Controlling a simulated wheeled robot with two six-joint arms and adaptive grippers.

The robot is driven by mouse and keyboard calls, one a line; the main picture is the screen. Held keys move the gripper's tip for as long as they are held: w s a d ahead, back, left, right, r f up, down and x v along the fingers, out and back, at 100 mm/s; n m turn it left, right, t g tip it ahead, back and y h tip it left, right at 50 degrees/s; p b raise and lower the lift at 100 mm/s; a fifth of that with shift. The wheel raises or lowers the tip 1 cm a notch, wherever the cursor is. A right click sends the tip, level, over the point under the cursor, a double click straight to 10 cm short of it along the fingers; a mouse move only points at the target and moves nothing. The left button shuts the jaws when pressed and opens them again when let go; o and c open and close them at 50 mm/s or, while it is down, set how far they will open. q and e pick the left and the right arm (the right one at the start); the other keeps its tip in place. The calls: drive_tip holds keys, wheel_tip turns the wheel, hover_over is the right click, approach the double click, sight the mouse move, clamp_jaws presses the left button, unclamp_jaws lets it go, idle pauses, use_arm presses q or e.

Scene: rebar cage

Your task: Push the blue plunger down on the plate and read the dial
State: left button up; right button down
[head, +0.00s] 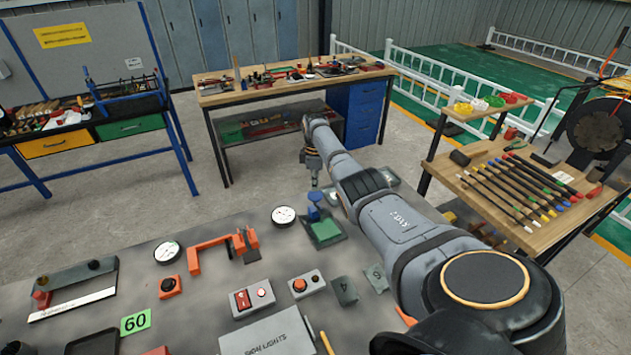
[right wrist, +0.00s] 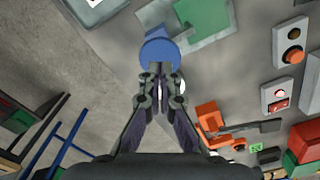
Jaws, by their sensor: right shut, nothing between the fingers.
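The blue plunger (head: 314,210) stands at the far edge of the grey table, beside a green plate (head: 325,231) on a grey base. A white round dial (head: 284,215) lies just left of it. My right gripper (head: 316,183) is shut and empty, pointing down just above the plunger in the head view. In the right wrist view the shut fingertips (right wrist: 160,76) appear right at the round blue plunger top (right wrist: 158,50), with the green plate (right wrist: 208,20) beyond. I cannot tell whether they touch. The fingers hide most of the dial there. My left gripper is not in view.
A second dial (head: 167,252), an orange clamp-like frame (head: 215,243), a red switch box (head: 250,298) and an orange button box (head: 303,284) stand on the table. A wooden side table (head: 520,190) with rods is at right. My right arm crosses the table's right side.

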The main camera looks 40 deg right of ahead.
wheel_tip(320, 180, up, 4)
drive_tip(key=p, duration=0.3)
drive_tip(key=shift+r, duration=0.15)
idle(0.3)
